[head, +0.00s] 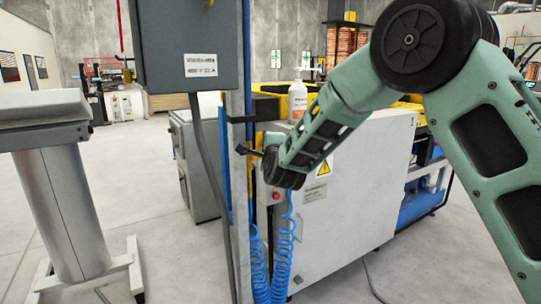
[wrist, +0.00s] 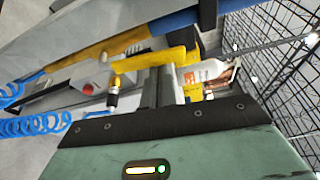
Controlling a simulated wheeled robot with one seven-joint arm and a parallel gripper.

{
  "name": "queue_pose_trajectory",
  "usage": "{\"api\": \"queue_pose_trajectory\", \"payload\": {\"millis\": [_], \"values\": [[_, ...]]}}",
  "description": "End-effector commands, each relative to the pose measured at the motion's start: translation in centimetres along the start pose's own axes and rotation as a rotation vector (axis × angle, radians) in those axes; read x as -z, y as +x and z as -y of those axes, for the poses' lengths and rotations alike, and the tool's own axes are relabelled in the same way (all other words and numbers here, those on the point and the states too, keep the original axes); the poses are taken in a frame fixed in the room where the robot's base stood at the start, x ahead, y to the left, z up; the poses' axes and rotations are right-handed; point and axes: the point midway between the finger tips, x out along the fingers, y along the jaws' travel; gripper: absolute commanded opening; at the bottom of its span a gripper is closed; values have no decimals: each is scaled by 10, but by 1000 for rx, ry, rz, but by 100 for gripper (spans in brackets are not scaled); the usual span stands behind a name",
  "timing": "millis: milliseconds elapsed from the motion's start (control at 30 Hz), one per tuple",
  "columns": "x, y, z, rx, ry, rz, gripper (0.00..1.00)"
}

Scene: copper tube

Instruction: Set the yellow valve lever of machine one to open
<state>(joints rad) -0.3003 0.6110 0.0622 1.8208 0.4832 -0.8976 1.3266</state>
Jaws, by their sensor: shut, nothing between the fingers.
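The yellow valve lever (wrist: 155,59) shows in the wrist view as a flat bar. It lies just beyond my dark gripper fingers (wrist: 159,84), beside a yellow pipe section (wrist: 95,50). I cannot tell whether the fingers touch it. A brass fitting (wrist: 113,97) sits under the lever's left end. In the head view my gripper (head: 243,149) is beside the post and its pipe, and my arm's wrist hides part of that area. The lever cannot be made out there. My gripper is shut and empty.
A white machine cabinet (head: 355,185) with a warning sign stands behind my arm. A grey control box (head: 185,45) hangs on the post. Coiled blue hoses (head: 282,262) hang below. A white bottle (head: 297,97) stands on the machine. Open floor (head: 170,250) lies left of the post.

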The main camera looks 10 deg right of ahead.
Motion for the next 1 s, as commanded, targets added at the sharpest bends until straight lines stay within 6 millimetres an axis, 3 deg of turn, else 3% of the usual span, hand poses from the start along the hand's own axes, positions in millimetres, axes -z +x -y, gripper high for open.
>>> {"api": "queue_pose_trajectory", "payload": {"millis": [767, 1000], "values": [[-6, -2, 1, -1, 2, 0, 0], [1, 8, -1, 1, 2, 0, 0]]}}
